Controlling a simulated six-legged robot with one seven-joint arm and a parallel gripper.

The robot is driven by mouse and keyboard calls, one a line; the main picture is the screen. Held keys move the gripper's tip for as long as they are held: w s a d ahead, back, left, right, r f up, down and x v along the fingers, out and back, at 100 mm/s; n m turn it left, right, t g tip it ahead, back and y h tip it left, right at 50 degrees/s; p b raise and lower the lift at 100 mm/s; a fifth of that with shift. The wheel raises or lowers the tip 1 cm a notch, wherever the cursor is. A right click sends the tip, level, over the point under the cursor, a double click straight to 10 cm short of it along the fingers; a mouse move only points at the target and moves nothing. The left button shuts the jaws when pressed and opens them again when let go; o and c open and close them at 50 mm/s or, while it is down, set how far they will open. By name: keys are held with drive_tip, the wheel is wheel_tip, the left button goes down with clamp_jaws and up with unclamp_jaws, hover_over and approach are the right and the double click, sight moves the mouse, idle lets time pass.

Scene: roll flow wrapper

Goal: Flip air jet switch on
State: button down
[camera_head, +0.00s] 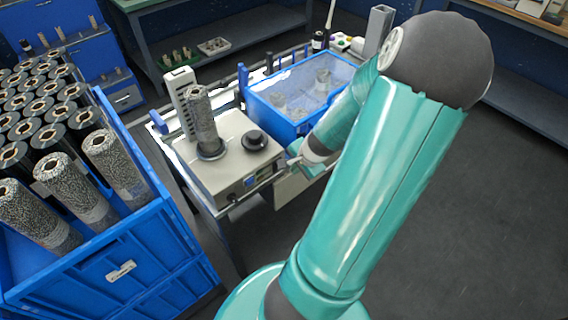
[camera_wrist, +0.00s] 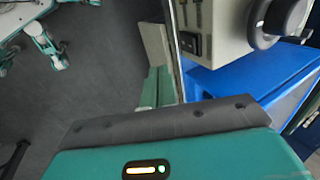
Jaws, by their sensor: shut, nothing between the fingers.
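The grey wrapper machine (camera_head: 207,168) stands on the bench left of my arm in the head view. A roll stands upright on it, beside a black round part (camera_head: 255,140). Its front face carries a small display (camera_head: 250,181). In the wrist view, a black switch (camera_wrist: 190,43) sits on the machine's pale face (camera_wrist: 222,40); its label and position are unreadable. My gripper (camera_head: 296,160) is close to the machine's front right corner.
A blue bin (camera_head: 300,90) stands behind my forearm on the bench. A large blue crate (camera_head: 110,265) of patterned rolls is at the left. A green tray (camera_head: 185,58) lies on a back bench. The floor at the right is clear.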

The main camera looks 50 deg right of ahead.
drive_tip(key=w+d+f, duration=0.1)
drive_tip(key=w+f, duration=0.2)
drive_tip(key=w, duration=0.2)
drive_tip(key=shift+w+d+f, duration=0.15)
drive_tip(key=shift+w+f, duration=0.1)
drive_tip(key=shift+w, duration=0.1)
idle(0.5)
